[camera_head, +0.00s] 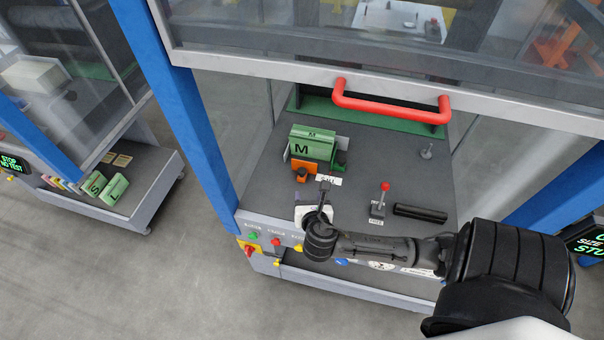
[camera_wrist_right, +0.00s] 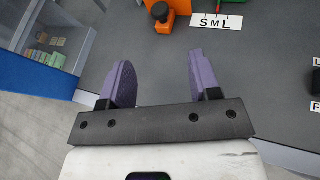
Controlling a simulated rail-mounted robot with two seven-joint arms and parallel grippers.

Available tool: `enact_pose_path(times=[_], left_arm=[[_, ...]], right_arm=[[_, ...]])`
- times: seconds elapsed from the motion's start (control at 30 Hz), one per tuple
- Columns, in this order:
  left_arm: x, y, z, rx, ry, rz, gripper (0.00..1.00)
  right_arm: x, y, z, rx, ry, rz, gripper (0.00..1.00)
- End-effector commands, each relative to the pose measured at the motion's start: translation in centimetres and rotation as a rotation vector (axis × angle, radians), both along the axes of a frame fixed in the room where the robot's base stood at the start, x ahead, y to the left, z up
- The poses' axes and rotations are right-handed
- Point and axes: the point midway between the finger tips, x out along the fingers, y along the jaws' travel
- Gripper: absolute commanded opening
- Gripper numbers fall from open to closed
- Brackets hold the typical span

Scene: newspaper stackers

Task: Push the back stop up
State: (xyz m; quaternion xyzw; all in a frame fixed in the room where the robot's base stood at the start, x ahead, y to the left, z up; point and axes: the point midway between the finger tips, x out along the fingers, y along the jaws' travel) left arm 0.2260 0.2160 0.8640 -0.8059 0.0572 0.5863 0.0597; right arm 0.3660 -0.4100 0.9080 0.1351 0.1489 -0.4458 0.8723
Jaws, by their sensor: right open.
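No part in view carries a readable back stop label, so I cannot tell which piece it is. A green block marked M (camera_head: 312,145) stands on the grey deck with an orange bracket (camera_head: 300,171) at its front. The bracket and its black knob also show at the top of the right wrist view (camera_wrist_right: 162,19). An S M L scale label (camera_head: 328,180) lies beside the bracket. My right gripper (camera_head: 323,188) is over the front of the deck, on the near side of the bracket. Its purple fingers (camera_wrist_right: 160,72) are apart with nothing between them. My left gripper is not in view.
A red-knobbed lever (camera_head: 384,188) and a black bar (camera_head: 420,213) are on the deck's right. A red handle (camera_head: 390,110) crosses the raised guard above the deck. Buttons (camera_head: 275,241) line the front panel. Blue posts (camera_head: 190,120) flank the machine.

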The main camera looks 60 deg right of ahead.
Motion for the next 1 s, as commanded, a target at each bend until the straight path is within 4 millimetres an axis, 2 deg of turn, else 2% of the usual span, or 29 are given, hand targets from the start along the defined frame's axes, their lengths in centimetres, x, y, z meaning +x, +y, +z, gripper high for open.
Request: enact_pose_path(times=[0.27,0.7,1.0], left_arm=[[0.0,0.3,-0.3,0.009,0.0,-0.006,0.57],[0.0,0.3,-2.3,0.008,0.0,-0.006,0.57],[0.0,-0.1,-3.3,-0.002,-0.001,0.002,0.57]], right_arm=[[0.5,-0.6,-0.5,-0.064,0.086,0.045,0.57],[4.8,-6.4,-3.5,-0.062,0.084,0.042,0.57],[7.0,-9.2,-4.9,-0.061,0.084,0.044,0.57]])
